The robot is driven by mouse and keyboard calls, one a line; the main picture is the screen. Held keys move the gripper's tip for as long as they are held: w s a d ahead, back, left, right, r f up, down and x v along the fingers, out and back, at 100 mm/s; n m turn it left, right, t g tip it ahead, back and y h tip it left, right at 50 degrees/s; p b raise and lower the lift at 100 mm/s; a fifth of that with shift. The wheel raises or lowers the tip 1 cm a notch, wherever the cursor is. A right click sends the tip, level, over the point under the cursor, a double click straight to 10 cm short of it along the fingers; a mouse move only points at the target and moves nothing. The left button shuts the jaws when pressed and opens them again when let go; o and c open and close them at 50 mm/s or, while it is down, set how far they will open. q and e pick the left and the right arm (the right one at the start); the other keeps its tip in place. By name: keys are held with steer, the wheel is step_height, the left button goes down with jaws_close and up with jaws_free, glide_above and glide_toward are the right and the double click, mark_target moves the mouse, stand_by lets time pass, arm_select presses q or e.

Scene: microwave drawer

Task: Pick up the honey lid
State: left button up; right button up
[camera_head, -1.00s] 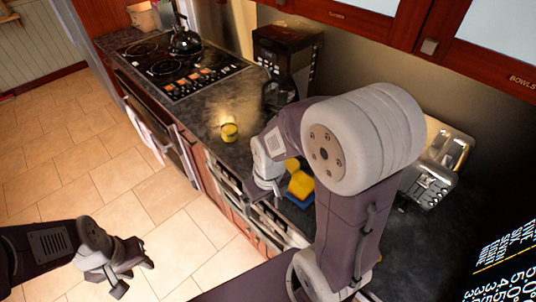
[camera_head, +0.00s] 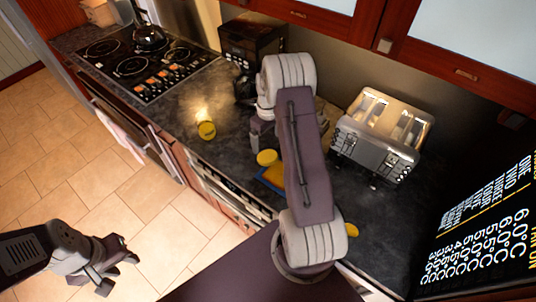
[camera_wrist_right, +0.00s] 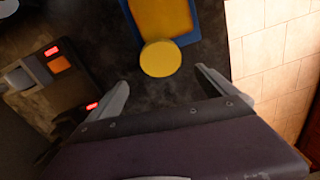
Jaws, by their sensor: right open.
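A round yellow lid (camera_head: 267,157) lies at the end of a blue tray (camera_head: 272,179) on the dark counter. In the right wrist view the yellow lid (camera_wrist_right: 160,59) is just ahead of and between the fingers of my right gripper (camera_wrist_right: 162,86), which is open and empty. The blue tray (camera_wrist_right: 193,22) holds an orange-yellow slab beyond the lid. In the head view the right gripper is mostly hidden by its arm. My left gripper (camera_head: 120,270) is open and empty, over the tiled floor at lower left.
Another round yellow-topped item (camera_head: 206,130) stands on the counter to the left, and a small yellow piece (camera_head: 352,230) lies to the right. A toaster (camera_head: 382,135), a coffee machine (camera_head: 250,40) and a hob (camera_head: 145,62) stand along the counter.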

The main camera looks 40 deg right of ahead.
mark_target(266, 155)
steer(key=f, duration=0.2)
steer(key=f+p, duration=0.1)
steer(key=shift+a+f, duration=0.15)
steer(key=shift+a, duration=0.15)
steer(key=shift+w+f, duration=0.2)
steer(key=f+p, duration=0.1)
steer(key=f, duration=0.1)
steer(key=s+f+p, duration=0.1)
steer(key=f, duration=0.1)
steer(key=shift+f+p, duration=0.25)
steer(key=shift+p, duration=0.15)
steer(key=shift+w+f, duration=0.2)
steer(key=shift+f, duration=0.1)
